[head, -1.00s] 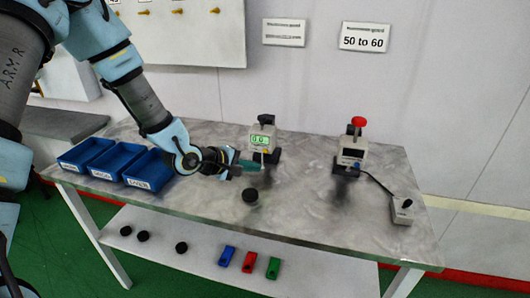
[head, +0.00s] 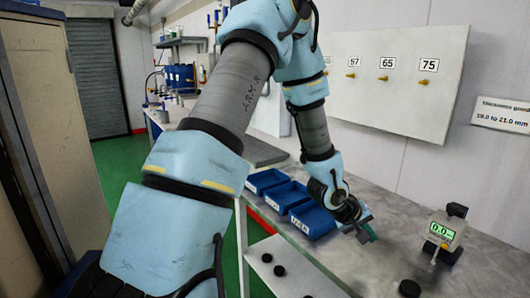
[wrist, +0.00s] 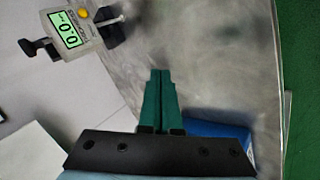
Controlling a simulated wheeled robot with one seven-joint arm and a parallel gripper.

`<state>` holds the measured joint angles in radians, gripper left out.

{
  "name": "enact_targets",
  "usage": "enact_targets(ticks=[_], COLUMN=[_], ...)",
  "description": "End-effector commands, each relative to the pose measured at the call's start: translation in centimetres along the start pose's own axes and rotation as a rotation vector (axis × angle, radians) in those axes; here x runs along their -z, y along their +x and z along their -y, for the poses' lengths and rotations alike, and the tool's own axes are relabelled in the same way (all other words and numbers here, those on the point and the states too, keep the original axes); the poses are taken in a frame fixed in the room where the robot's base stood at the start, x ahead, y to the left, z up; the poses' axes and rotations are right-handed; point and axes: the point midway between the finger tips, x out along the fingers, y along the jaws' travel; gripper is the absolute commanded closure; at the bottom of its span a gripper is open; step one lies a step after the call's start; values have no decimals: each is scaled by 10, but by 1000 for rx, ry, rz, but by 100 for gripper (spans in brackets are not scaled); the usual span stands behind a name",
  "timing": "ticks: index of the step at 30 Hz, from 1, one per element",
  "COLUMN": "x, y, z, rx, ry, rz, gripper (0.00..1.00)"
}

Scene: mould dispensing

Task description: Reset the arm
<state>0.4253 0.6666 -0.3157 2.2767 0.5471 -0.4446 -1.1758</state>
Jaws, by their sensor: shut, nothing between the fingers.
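My arm reaches over the grey table (head: 392,215). My gripper (head: 368,236) hangs just right of the blue bins, above the table top. In the wrist view the green fingers of my gripper (wrist: 160,76) are together with nothing between them. A thickness gauge (head: 440,232) with a lit green display stands on the table to the right of my gripper. The gauge also shows at the upper left of the wrist view (wrist: 68,30).
Blue bins (head: 312,221) stand at the table's left end, close to my gripper. A black disc (head: 409,288) lies on the table near the front. Black discs (head: 279,270) lie on the shelf below. A board with numbered pegs (head: 400,75) hangs on the wall. A cabinet (head: 50,130) stands at the left.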

Motion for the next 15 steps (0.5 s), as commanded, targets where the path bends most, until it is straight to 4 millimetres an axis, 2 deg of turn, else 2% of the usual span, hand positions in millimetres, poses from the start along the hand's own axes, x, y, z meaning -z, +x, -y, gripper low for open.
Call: enact_targets(ticks=[1, 3, 5, 7, 11, 12, 15], x=[22, 44, 58, 67, 62, 56, 35], y=[-24, -58, -91, -131, -209, -231, -273], z=[21, 54, 81, 112, 162, 174, 194], rx=[77, 193, 291, 400, 572, 609, 663], ry=[37, 85, 116, 141, 154, 151, 140], rz=[-47, -86, -104, -108, -64, -39, 27], gripper=[100, 100, 100, 100, 100, 100, 100])
